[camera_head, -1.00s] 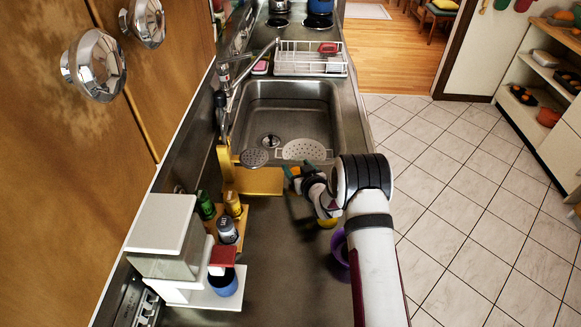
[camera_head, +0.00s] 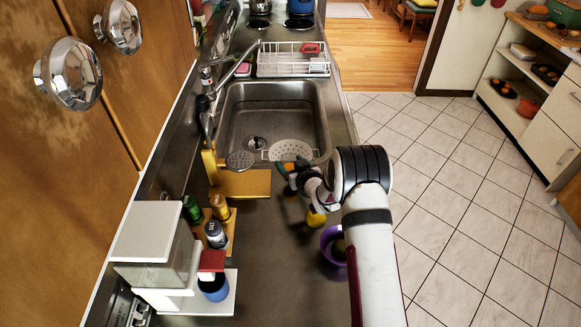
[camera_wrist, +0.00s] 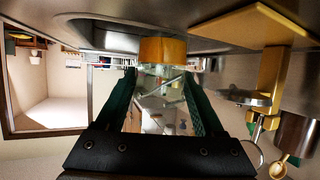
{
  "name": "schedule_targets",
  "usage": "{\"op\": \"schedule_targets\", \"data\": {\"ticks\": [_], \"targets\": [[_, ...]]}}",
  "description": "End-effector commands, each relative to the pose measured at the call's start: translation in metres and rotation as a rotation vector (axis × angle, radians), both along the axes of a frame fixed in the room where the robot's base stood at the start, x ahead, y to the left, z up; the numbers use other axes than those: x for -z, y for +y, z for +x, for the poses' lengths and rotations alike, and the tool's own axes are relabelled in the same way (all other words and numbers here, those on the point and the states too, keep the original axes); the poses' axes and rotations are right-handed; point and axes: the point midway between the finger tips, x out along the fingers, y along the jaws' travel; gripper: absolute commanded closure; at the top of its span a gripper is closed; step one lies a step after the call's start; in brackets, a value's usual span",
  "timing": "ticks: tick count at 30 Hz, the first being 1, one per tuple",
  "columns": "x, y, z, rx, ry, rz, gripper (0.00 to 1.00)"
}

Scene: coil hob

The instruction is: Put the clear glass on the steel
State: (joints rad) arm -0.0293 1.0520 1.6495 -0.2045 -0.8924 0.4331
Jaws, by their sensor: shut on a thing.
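My gripper (camera_wrist: 165,110) has dark green fingers closed around the sides of a clear glass (camera_wrist: 150,110). An orange band, perhaps its contents, shows at the glass's far end in the wrist view, where the counter appears at the top. In the head view my gripper (camera_head: 291,172) is over the steel counter (camera_head: 277,240), just right of the yellow board and by the sink's near edge. The glass is mostly hidden there. I cannot tell whether it touches the steel.
A yellow board (camera_head: 243,183) lies left of my gripper, and the sink (camera_head: 272,112) is beyond. A yellow thing (camera_head: 316,218) and a purple container (camera_head: 330,250) are near my arm. Bottles (camera_head: 215,234) stand at left. Bare steel lies between them.

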Motion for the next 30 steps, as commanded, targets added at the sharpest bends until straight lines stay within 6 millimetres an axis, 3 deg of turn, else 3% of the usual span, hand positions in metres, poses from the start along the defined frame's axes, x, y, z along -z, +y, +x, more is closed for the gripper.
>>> {"op": "schedule_targets", "data": {"ticks": [11,14,17,24,27,30], "targets": [[-0.01,0.0,0.0,0.0,-0.001,0.0,0.93],[-0.014,-0.008,-0.006,0.019,0.0,0.003,0.93],[-0.027,-0.03,-0.024,0.072,0.0,0.013,0.93],[-0.067,-0.099,-0.1,0.263,-0.003,0.015,0.93],[-0.076,-0.117,-0.127,0.323,-0.003,0.007,0.93],[-0.077,-0.121,-0.14,0.348,0.0,0.001,0.93]]}}
